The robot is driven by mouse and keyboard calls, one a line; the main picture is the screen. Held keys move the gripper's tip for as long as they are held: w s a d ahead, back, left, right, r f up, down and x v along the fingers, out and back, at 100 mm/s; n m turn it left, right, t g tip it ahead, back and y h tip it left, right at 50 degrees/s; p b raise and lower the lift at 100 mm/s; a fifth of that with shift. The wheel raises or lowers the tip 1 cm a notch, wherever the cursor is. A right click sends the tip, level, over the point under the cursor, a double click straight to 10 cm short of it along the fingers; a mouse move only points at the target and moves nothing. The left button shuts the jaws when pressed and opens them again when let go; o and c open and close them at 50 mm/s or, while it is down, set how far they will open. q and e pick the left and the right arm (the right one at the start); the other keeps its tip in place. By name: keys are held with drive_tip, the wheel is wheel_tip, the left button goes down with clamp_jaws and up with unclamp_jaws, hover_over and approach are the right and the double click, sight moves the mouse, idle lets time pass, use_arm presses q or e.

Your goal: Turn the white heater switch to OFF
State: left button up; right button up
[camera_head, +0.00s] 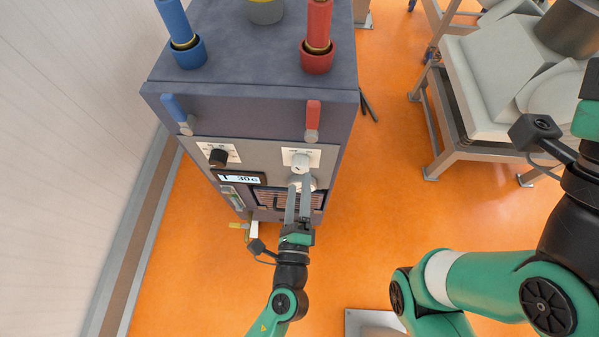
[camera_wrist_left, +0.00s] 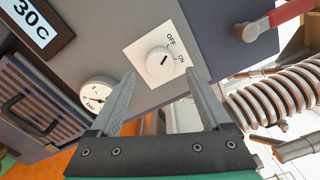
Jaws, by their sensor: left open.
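The white heater switch (camera_head: 300,163) is a round knob on a pale square plate on the front of the dark cabinet. In the left wrist view the knob (camera_wrist_left: 158,66) has a short dark mark and OFF and ON labels to its upper right. The mark slants up and right; I cannot tell which label it points to. My left gripper (camera_head: 300,182) is open and empty, its two fingers pointing at the panel just below the knob. In the left wrist view the knob shows between and beyond the fingertips (camera_wrist_left: 160,77), apart from them. The right gripper's fingers are outside the frame.
A black knob (camera_head: 218,157) and a display reading 30 C (camera_head: 238,178) are left of the switch. A gauge (camera_wrist_left: 97,92) sits close by the left finger in the wrist view. A red lever (camera_head: 312,120) is above the switch. A ribbed hose (camera_wrist_left: 280,95) is at the right.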

use_arm(q)
drive_tip(key=s+p, duration=0.1)
drive_tip(key=s, duration=0.6)
drive_tip(key=shift+s+a, duration=0.3)
drive_tip(key=shift+s, duration=0.05)
drive_tip(key=shift+w+a+r, duration=0.1)
